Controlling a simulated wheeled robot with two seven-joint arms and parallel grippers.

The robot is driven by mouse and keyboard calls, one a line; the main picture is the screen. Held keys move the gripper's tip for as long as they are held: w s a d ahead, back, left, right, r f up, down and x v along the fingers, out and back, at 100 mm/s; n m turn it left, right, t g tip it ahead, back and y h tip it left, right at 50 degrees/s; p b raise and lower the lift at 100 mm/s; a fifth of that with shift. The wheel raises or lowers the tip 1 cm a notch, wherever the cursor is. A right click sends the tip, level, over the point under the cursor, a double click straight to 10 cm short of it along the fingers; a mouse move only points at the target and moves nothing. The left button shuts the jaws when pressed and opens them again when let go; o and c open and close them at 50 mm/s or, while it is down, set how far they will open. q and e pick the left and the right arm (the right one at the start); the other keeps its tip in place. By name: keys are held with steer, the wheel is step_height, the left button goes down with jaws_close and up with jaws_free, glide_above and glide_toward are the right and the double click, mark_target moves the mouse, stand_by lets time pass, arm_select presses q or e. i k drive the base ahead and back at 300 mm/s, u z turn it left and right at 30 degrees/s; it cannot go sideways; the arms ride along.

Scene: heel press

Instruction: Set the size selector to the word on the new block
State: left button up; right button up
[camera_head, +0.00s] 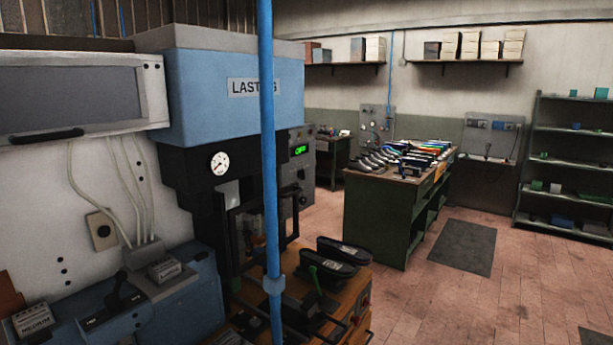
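A blue console stands at the lower left. On it a black lever (122,291), which looks like the size selector, rises from a blue plate with small white marks too small to read. A grey block (33,319) with a pale label lies at the far lower left; its word looks like "MEDIUM". Another grey labelled block (164,270) sits on the console right of the lever; its word is too small to read surely. I cannot tell which block is the new one. Neither of my grippers is in view.
The blue and black press (230,100) stands behind, with a gauge (219,163) and a green display (301,150). A blue vertical pole (268,150) crosses the front. Black shoe-shaped pieces (335,270) lie on the wooden bench. Floor at the right is open.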

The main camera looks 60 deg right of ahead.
mark_target(301, 174)
steer(key=z, duration=3.35)
steer(key=i, duration=2.85)
steer(key=u, duration=1.95)
